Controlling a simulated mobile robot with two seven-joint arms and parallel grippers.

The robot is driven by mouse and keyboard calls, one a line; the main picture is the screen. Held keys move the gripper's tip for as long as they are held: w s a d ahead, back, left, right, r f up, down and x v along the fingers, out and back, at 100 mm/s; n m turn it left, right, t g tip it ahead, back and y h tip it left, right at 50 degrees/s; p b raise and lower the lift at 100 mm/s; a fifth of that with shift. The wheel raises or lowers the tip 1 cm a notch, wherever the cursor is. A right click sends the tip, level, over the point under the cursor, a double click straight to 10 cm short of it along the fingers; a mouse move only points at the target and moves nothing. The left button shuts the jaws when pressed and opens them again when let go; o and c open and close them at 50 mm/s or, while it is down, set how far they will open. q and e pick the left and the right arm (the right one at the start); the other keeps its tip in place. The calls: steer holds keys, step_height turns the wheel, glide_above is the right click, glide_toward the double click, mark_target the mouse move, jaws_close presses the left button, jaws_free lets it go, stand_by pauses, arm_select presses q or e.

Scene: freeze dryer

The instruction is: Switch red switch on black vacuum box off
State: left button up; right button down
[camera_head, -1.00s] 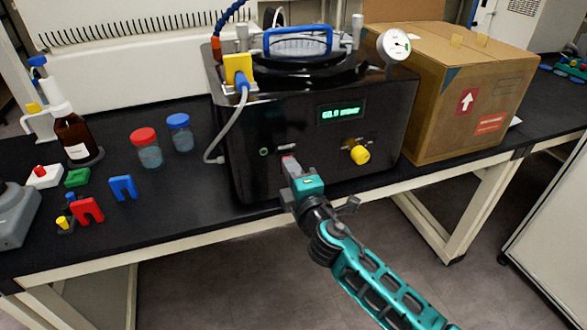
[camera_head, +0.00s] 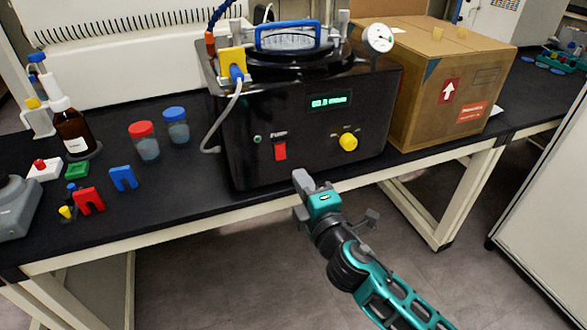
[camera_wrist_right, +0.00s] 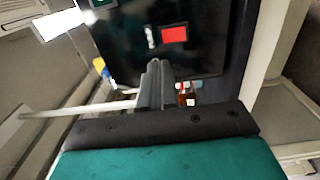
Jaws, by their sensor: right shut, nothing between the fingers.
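The black vacuum box (camera_head: 330,150) stands on the black bench with a lit green display (camera_head: 331,100). The red switch (camera_head: 280,151) is on its front face, below a white label, and is fully uncovered. It also shows in the right wrist view (camera_wrist_right: 174,34). I cannot tell its on or off position for sure. My right gripper (camera_head: 301,178) is shut and empty, in front of the box, below and right of the switch and apart from it. Its closed fingers also show in the right wrist view (camera_wrist_right: 155,78). My left gripper is not in view.
A yellow knob (camera_head: 348,142) sits right of the switch. A cardboard box (camera_head: 455,90) stands to the right. Jars with red (camera_head: 142,129) and blue (camera_head: 175,113) lids, a brown bottle (camera_head: 73,132) and small coloured parts are on the left. The floor before the bench is clear.

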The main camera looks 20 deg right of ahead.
steer(key=shift+s+r, duration=0.15)
steer(key=shift+s, duration=0.7)
steer(key=shift+s+r, duration=0.1)
steer(key=shift+s, duration=0.7)
steer(key=shift+f, duration=0.1)
steer(key=s+f+m+g, duration=0.3)
steer(key=s+f+m, duration=0.4)
steer(key=f, duration=0.3)
steer(key=s+f+m+g+y, duration=0.1)
steer(key=s+f+m+g, duration=0.3)
steer(key=s+f+m, duration=0.4)
step_height(320, 180, down, 2)
steer(key=shift+s+f+m, duration=0.1)
steer(key=shift+s+m, duration=0.1)
steer(key=shift+m, duration=0.2)
steer(key=shift+d, duration=0.1)
